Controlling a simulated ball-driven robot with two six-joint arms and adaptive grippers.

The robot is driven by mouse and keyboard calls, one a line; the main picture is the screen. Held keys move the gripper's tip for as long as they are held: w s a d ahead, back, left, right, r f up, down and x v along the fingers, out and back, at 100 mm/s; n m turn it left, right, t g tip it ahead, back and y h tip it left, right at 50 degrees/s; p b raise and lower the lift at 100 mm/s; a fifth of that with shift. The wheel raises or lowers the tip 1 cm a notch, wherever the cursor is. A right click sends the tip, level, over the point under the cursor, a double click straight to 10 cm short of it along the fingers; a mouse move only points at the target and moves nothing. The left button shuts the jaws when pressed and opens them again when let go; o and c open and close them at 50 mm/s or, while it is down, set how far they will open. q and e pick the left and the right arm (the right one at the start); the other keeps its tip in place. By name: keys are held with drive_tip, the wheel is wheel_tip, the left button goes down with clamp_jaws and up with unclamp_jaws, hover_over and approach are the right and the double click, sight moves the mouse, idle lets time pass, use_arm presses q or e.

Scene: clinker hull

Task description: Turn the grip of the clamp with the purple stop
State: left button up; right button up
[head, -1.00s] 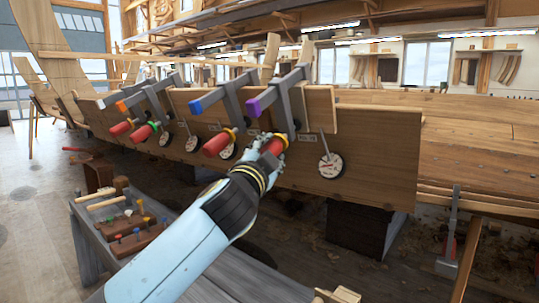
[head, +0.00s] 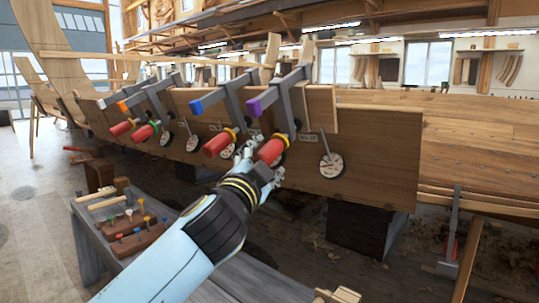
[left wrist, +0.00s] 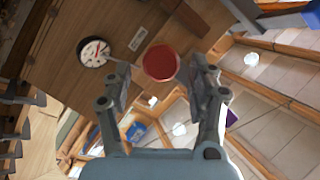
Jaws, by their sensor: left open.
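The clamp with the purple stop (head: 262,102) is the rightmost in a row on the plank. Its grey bar rises behind the stop, and its red grip (head: 270,150) points down and toward me, with a yellow collar at its upper end. My left gripper (head: 261,163) is open at the grip's near end, one finger on each side. In the left wrist view the round red end of the grip (left wrist: 161,63) lies between and beyond the open fingertips (left wrist: 158,78); I see no clear contact. My right gripper is not in view.
The blue-stop clamp (head: 208,101) with its own red grip (head: 218,144) stands close on the left. A dial (head: 332,165) hangs to the right. A bench (head: 90,238) with tools is lower left.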

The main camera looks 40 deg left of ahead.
sight(269, 152)
use_arm(q)
drive_tip(key=r+v, duration=0.1)
drive_tip(key=v, duration=0.6)
drive_tip(key=shift+s+d+f, duration=0.15)
drive_tip(key=shift+s+f, duration=0.15)
drive_tip(key=shift+f, duration=0.2)
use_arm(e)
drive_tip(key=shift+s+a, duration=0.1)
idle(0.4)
use_arm(q)
drive_tip(key=w+a+n+h+p, duration=0.1)
drive_tip(key=w+n+p, duration=0.1)
drive_tip(key=w+p, duration=0.1)
drive_tip(key=w+a+r+n+h+p, duration=0.1)
drive_tip(key=w+h+p, duration=0.1)
drive_tip(key=w+p, duration=0.1)
drive_tip(key=w+a+n+h+p, duration=0.1)
drive_tip(key=w+a+n+p, duration=0.1)
drive_tip(key=w, duration=0.3)
drive_tip(key=shift+r+n+h+p, duration=0.3)
drive_tip(key=shift+h+p, duration=0.1)
drive_tip(key=shift+p, duration=0.15)
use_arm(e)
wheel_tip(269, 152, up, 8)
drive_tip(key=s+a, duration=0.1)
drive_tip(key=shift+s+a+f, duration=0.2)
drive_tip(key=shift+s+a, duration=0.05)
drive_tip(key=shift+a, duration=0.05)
